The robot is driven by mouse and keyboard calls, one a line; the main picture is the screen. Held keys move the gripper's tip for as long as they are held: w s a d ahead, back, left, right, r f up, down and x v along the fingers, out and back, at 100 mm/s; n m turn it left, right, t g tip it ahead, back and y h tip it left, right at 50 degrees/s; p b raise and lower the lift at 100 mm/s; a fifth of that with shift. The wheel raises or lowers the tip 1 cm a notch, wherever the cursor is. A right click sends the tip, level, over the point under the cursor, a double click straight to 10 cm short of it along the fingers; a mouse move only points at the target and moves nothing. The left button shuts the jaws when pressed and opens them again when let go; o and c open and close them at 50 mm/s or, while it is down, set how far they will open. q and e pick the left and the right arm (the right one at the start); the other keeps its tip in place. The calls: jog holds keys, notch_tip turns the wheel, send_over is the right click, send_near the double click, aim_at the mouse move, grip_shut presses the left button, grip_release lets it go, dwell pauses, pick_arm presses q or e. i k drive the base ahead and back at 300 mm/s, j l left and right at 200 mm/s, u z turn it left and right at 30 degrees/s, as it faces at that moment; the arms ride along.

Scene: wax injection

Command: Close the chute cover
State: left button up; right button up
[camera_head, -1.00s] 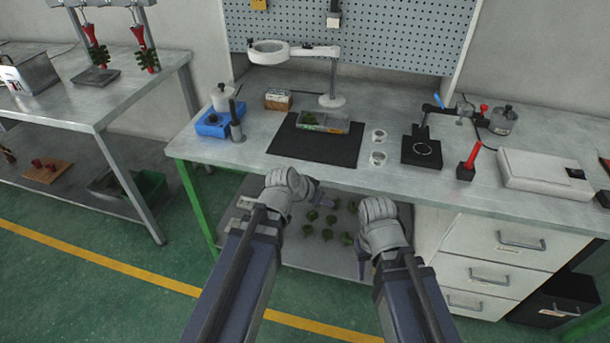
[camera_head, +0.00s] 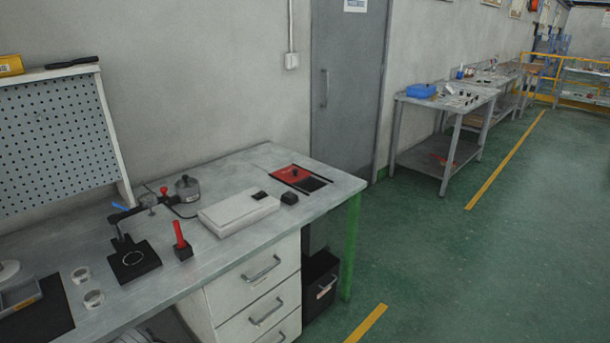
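A red chute cover (camera_head: 290,173) lies flat in the tabletop near the right end of the workbench. It sits between dark rails. Beside it, to the right and front, a dark chute opening (camera_head: 314,185) shows, so the cover is off at least part of the opening. Neither of my grippers can be made out in the head view, and I cannot tell where they are relative to the cover.
A white flat box (camera_head: 238,212) and a small black block (camera_head: 289,198) stand left of the chute. A red-handled tool (camera_head: 181,240) stands farther left. A black bin (camera_head: 320,287) is under the bench end. Green floor (camera_head: 450,270) to the right is clear.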

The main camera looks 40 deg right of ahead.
aim_at(291, 174)
jog(key=i+z, duration=0.15)
jog(key=z, duration=1.3)
jog(key=i+l+u, duration=0.45)
jog(key=l, duration=0.3)
jog(key=i, duration=0.1)
